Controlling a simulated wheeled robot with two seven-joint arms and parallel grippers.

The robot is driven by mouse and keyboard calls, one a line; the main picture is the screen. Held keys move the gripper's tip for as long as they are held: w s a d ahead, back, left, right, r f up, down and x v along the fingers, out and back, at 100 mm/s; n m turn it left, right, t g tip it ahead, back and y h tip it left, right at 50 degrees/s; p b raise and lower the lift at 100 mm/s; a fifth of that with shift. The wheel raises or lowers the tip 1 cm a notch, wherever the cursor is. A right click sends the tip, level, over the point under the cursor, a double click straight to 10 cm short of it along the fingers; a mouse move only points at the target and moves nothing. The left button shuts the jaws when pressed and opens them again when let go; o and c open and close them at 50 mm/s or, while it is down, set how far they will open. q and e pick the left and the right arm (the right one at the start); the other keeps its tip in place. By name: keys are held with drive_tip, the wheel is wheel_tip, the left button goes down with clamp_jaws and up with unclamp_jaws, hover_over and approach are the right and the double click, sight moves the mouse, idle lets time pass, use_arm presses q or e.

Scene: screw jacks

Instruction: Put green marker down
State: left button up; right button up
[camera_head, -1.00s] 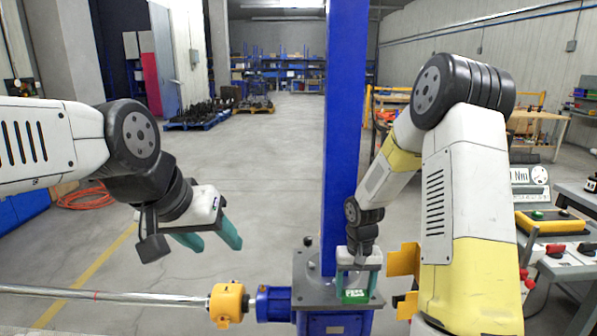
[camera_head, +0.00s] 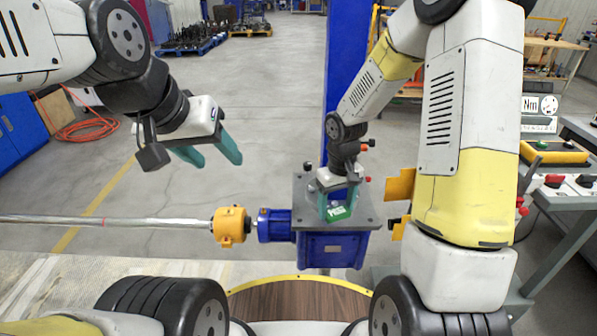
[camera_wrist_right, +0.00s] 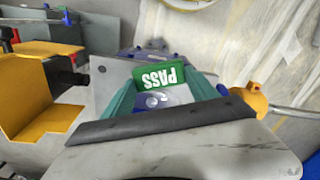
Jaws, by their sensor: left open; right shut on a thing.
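The green marker, a small green block with white "PASS" lettering, shows in the head view (camera_head: 338,213) and right wrist view (camera_wrist_right: 160,76). My right gripper (camera_head: 337,207) is shut on it, one teal finger on each side. The marker is at the front part of the grey top plate (camera_head: 364,212) of the blue screw jack (camera_head: 333,250). I cannot tell whether its underside touches the plate. My left gripper (camera_head: 215,157) is open and empty, in the air left of the jack.
A blue column (camera_head: 340,110) rises behind the plate. Yellow brackets (camera_head: 400,185) are at its right. A bench with controls (camera_head: 555,153) stands at right.

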drive_tip(key=s+a+r+n, duration=0.1)
drive_tip(key=s+a+n, duration=0.9)
drive_tip(key=n, duration=0.3)
hover_over(297, 212)
drive_tip(key=shift+w+a+f, duration=0.1)
drive_tip(key=shift+f, duration=2.35)
drive_tip(key=shift+f, duration=0.15)
drive_tip(key=o, duration=1.4)
drive_tip(key=shift+c, duration=0.2)
